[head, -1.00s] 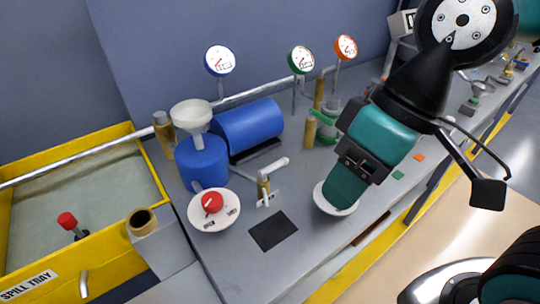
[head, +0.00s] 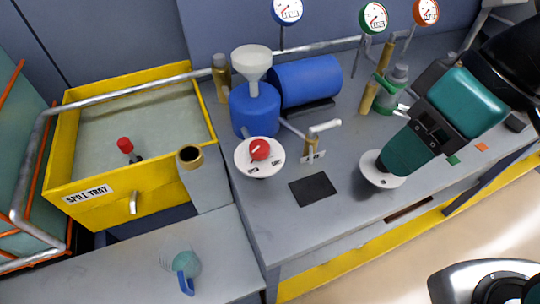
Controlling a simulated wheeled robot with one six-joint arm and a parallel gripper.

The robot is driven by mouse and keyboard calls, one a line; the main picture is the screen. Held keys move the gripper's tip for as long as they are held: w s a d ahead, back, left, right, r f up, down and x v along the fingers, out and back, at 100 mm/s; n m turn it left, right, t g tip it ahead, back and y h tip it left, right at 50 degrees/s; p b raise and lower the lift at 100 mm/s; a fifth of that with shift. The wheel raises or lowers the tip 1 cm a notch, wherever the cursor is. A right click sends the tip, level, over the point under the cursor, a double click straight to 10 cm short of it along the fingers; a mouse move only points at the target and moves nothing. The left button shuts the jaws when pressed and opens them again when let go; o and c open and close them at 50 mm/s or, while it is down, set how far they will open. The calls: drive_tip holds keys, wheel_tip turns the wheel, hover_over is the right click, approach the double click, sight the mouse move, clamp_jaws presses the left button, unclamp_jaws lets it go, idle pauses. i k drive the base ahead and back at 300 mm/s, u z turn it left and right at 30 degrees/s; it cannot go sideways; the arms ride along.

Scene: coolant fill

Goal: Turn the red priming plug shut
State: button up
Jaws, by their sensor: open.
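A red knob (head: 259,149) sits on a round white dial plate (head: 246,164) with small dark labels, at the front left of the grey bench. A second red-topped part (head: 125,144) stands on a dark stem in the yellow spill tray (head: 120,205). I cannot tell for certain which one is the priming plug. My gripper (head: 398,160) is at the right, pointing down over another white disc (head: 375,181), well away from both red parts. Its fingertips are hard to make out, and whether it touches the disc is unclear. Nothing shows held in it.
A blue tank (head: 255,112) with a white funnel (head: 252,64) stands behind the dial. A brass valve with a pale lever (head: 324,127) is right of the dial. A black pad (head: 313,188) lies flat.

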sight(259, 148)
drive_tip(key=k, duration=1.3)
drive_tip(key=u, duration=0.5)
drive_tip(key=i, duration=0.55)
drive_tip(key=u, duration=0.7)
drive_tip(key=i, duration=0.65)
drive_tip(key=u, duration=0.05)
